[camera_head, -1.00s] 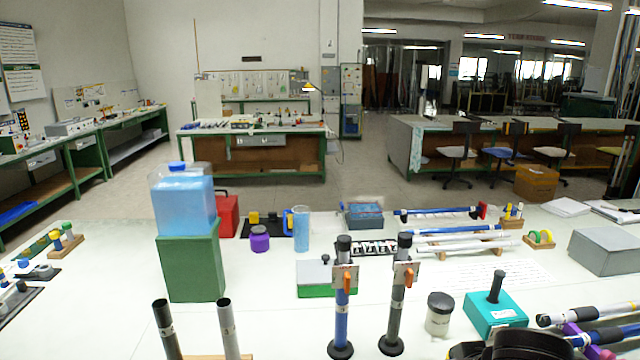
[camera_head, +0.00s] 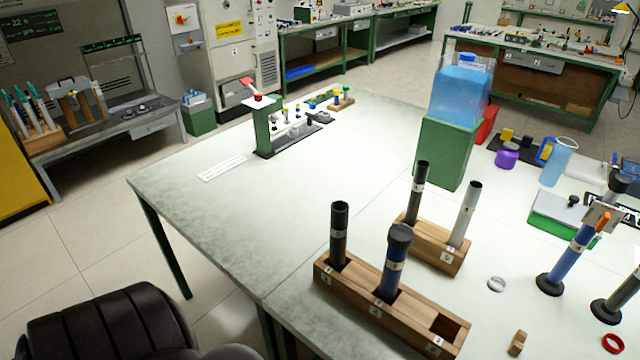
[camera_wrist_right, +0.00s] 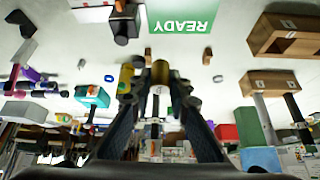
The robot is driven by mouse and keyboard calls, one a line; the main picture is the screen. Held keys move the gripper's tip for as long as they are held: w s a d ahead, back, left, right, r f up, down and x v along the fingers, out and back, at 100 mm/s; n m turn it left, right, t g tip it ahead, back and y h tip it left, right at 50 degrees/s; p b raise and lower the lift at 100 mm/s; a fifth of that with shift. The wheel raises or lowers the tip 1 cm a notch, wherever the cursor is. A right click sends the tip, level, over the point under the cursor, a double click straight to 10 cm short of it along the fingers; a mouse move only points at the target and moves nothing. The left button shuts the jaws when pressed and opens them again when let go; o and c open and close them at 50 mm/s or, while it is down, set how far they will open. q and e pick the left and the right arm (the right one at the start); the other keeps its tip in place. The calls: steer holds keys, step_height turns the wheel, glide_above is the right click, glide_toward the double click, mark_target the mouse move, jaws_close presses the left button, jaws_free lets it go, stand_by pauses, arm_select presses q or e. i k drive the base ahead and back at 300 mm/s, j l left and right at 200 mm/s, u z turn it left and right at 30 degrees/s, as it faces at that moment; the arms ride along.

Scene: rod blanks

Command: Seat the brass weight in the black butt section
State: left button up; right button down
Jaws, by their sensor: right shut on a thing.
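My right gripper (camera_wrist_right: 150,84) shows in the right wrist view, its two dark fingers closed in on a small brass cylinder, the brass weight (camera_wrist_right: 160,72). A dark tube (camera_head: 339,236) stands upright in slot 1 of the front wooden rack (camera_head: 345,283). A second dark tube (camera_head: 418,190) stands in the back rack (camera_head: 436,252). I cannot tell which is the black butt section. A blue tube with a black cap (camera_head: 394,264) stands in the front rack's middle slot; its right slot is empty. Neither gripper is clearly seen in the head view.
A silver tube (camera_head: 465,215) stands in the back rack. A blue rod on a round foot (camera_head: 570,255) stands to the right.

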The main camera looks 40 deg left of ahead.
mark_target(339, 218)
steer(key=k+u, duration=0.15)
steer(key=u, duration=0.3)
steer(key=k+u, duration=0.15)
steer(key=u, duration=0.35)
steer(key=i+l+u, duration=0.1)
steer(key=l+u, duration=1)
steer(key=i, duration=0.35)
